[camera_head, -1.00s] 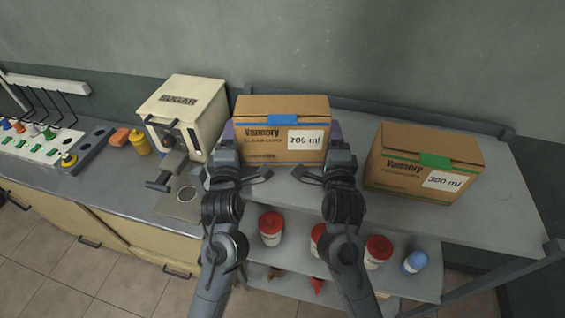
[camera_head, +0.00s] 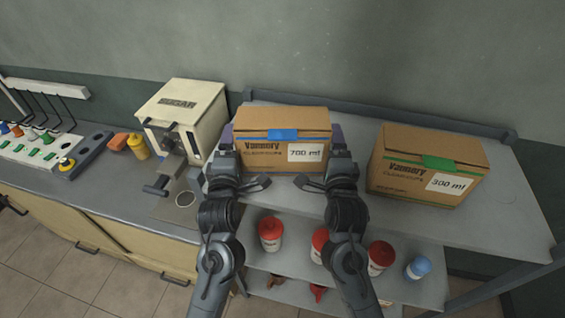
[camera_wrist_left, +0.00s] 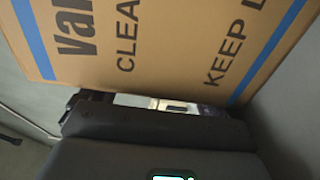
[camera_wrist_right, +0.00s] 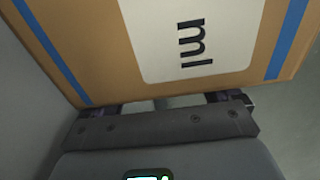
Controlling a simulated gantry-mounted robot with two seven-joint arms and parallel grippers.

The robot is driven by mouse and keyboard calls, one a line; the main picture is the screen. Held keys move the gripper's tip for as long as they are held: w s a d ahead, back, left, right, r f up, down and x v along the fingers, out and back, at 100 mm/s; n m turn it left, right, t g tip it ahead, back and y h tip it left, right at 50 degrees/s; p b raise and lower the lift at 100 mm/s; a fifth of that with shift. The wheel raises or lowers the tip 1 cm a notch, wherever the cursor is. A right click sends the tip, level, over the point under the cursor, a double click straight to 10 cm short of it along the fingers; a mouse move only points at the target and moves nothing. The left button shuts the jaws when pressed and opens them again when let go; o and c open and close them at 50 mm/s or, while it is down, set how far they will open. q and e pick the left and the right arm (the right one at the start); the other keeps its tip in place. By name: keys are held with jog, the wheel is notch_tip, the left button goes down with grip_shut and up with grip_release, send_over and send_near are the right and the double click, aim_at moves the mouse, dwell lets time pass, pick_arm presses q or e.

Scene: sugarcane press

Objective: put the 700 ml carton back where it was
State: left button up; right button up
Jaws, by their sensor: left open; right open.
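The 700 ml carton (camera_head: 280,136) is brown with blue tape and a white label. It appears upright at the back left of the grey shelf top (camera_head: 345,220); its underside is hidden, so contact with the shelf cannot be told. My left gripper (camera_head: 236,172) is open at its left front corner, and my right gripper (camera_head: 328,172) is open at its right front corner. The carton's front face fills much of the left wrist view (camera_wrist_left: 150,45) and the right wrist view (camera_wrist_right: 95,50). I cannot tell whether the fingers touch it.
A 300 ml carton (camera_head: 412,165) with green tape stands to the right on the shelf top. A cream sugar machine (camera_head: 185,105) stands close on the left. Red-capped bottles (camera_head: 271,233) and a blue-capped one (camera_head: 418,267) stand below. The shelf top's right end is clear.

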jog(key=shift+s, duration=0.35)
pick_arm(q)
jog(key=s, duration=1.2)
pick_arm(e)
jog(key=s, duration=1.1)
jog(key=shift+s, duration=0.2)
